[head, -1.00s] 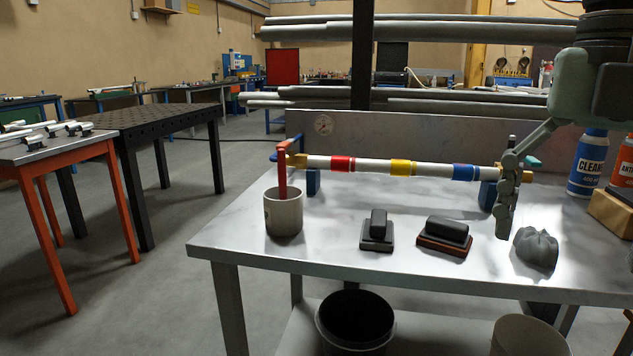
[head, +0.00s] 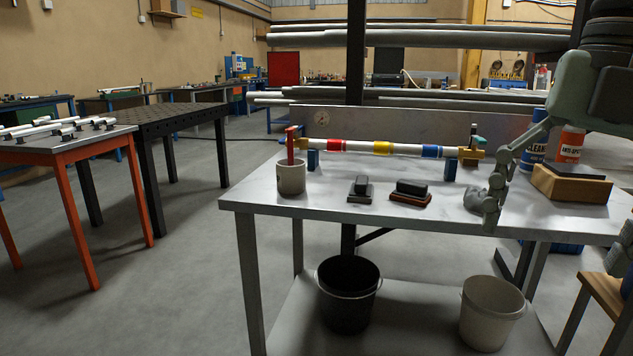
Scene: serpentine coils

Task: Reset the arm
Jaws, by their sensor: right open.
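My right gripper (head: 492,212) hangs from the arm at the upper right, with its fingers pointing down over the right part of the metal bench (head: 330,208). It is open, and I see nothing held in it. It covers part of a crumpled grey cloth (head: 473,199). A white pipe (head: 403,150) with red, yellow and blue bands lies level on blue supports at the back of the bench, left of the gripper and apart from it.
A mug (head: 291,178) with a red-handled tool stands at the bench's left. Two dark blocks (head: 360,188) (head: 411,193) lie along the front. Bottles (head: 569,146) and a wooden box (head: 570,185) stand at the right. Two buckets (head: 348,295) (head: 491,312) are on the lower shelf.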

